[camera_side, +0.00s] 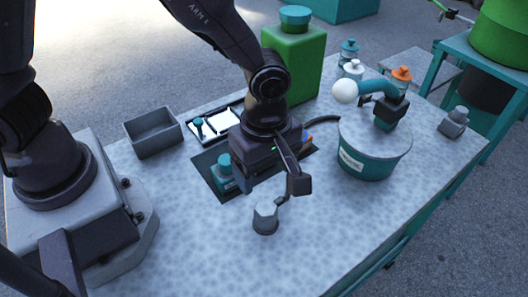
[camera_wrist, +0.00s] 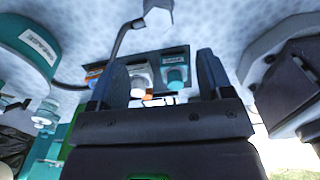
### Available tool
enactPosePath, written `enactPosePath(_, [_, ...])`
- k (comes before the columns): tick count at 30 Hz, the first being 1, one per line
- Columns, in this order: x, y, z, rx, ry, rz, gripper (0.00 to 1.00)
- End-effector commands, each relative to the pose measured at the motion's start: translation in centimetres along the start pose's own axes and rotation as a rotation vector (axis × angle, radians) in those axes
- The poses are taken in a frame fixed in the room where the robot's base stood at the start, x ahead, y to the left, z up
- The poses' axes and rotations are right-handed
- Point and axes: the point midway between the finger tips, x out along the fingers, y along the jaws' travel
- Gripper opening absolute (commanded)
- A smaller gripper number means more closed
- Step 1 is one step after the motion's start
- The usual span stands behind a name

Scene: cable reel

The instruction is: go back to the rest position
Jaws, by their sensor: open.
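My gripper (camera_side: 272,168) hangs low over a dark mat (camera_side: 205,163) in the middle of the table. In the wrist view its two fingers (camera_wrist: 162,60) are spread apart, with nothing held between them. Beyond them lie a white-topped piece (camera_wrist: 140,75) and a teal-topped piece (camera_wrist: 175,76) on the mat. In the side view the gripper body hides much of the mat; a teal-capped piece (camera_side: 225,170) shows at its left. A teal drum (camera_side: 368,165) stands to the right of the gripper, and a dark cable (camera_side: 322,119) runs from its side towards the mat.
A grey cylinder (camera_side: 265,217) stands in front of the gripper. A grey open bin (camera_side: 153,133) and a tray (camera_side: 218,123) lie behind left. A tall green container (camera_side: 297,60) stands at the back; small bottles (camera_side: 351,70) are near it. The table's front is clear.

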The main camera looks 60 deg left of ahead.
Motion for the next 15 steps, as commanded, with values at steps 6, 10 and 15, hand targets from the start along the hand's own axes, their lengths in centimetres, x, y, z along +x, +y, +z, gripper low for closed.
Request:
enactPosePath(6, [-0.7,-2.2,-1.0,0.534,0.01,-0.068,0.73])
enactPosePath(10, [-3.8,-3.1,-2.7,0.89,-0.027,-0.049,0.73])
enactPosePath(15, [-9.0,-4.4,-6.3,1.311,-0.035,0.057,0.73])
